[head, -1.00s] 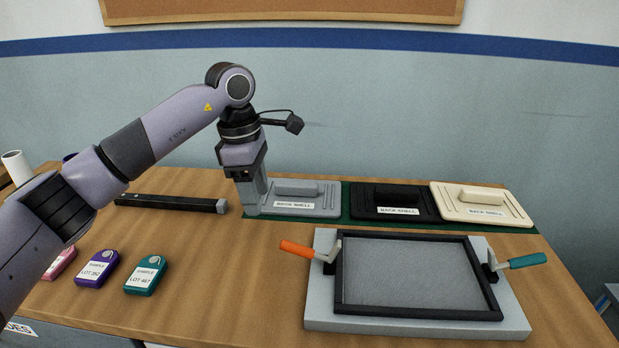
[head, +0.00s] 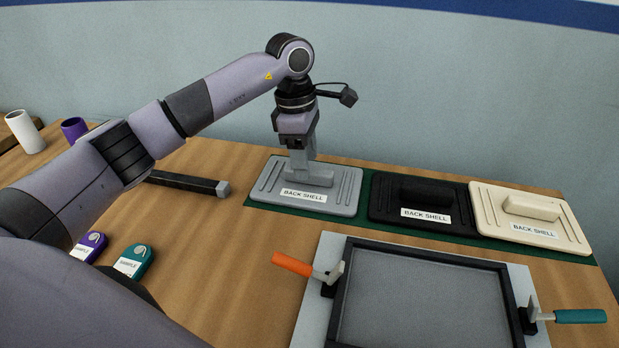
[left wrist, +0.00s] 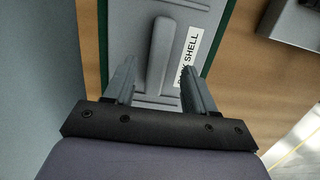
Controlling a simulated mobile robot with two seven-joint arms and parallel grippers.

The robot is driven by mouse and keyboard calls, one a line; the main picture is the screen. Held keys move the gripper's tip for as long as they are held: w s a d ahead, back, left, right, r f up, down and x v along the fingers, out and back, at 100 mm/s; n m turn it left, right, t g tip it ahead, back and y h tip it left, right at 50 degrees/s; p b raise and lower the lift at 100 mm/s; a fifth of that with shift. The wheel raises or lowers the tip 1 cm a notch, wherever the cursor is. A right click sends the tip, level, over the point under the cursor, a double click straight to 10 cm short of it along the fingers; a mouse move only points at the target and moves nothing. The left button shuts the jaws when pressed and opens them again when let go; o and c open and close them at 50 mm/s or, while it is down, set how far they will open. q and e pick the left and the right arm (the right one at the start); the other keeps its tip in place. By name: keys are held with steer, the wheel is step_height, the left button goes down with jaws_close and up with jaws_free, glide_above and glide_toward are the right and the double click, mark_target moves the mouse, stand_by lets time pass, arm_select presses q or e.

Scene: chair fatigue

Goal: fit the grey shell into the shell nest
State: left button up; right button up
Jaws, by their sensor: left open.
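The grey shell (head: 330,200) lies flat at the left end of a green mat, with a raised handle bar and a BACK SHELL label. My left gripper (head: 301,174) is over its handle, pointing down. In the left wrist view, the open fingers (left wrist: 156,82) stand on either side of the near end of the grey shell's handle (left wrist: 161,50); I cannot tell if they touch it. The shell nest appears to be the black-framed fixture (head: 345,262) with a grey bed, at front right; its near part is cut off. My right gripper is not in view.
An orange-handled clamp (head: 293,264) and a teal-handled clamp (head: 578,316) flank the frame. A black shell (head: 385,205) and a cream shell (head: 495,205) lie right of the grey one. A dark bar (head: 185,182) lies to the left. Sample tags (head: 133,262) are near my arm.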

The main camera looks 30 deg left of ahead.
arm_select(q)
steer(key=shift+w+d+f, duration=0.1)
steer(key=shift+f, duration=0.6)
steer(key=shift+w+d+f, duration=0.1)
steer(key=shift+f, duration=0.6)
jaws_close()
